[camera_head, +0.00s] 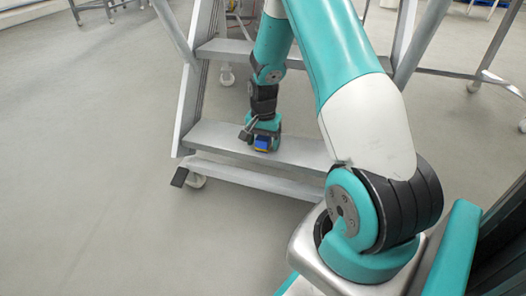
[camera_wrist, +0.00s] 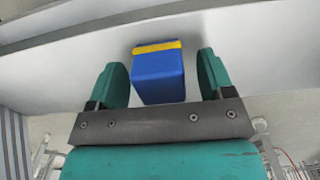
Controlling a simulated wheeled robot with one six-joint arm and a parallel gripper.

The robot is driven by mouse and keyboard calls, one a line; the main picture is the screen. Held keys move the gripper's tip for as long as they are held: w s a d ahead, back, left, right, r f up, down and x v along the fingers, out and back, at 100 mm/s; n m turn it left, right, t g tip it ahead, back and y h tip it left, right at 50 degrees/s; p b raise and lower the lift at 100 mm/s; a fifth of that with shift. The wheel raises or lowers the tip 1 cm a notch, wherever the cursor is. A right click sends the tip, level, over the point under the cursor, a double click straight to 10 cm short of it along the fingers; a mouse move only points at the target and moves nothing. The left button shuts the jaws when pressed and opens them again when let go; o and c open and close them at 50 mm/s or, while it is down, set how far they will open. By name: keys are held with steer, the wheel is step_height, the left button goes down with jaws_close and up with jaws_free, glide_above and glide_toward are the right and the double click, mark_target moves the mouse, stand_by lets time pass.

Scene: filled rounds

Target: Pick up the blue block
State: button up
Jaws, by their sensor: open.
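The blue block (camera_wrist: 159,78) has a yellow band along one edge. In the wrist view it sits between the two teal fingers of my gripper (camera_wrist: 161,80), with a visible gap on each side. In the head view the blue block (camera_head: 262,143) shows small on a grey step (camera_head: 300,151) of a metal step ladder. My gripper (camera_head: 263,136) is over the block there, and the arm hides part of the scene. My gripper is open. I cannot tell how far down the fingers reach beside the block.
The step ladder has a higher step (camera_head: 225,50), side rails (camera_head: 197,75) and a lower bar (camera_head: 245,178) with casters. The grey floor (camera_head: 90,150) on the left is clear.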

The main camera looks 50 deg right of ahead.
steer(key=shift+f, duration=0.3)
steer(key=c, duration=1)
steer(key=shift+r, duration=0.1)
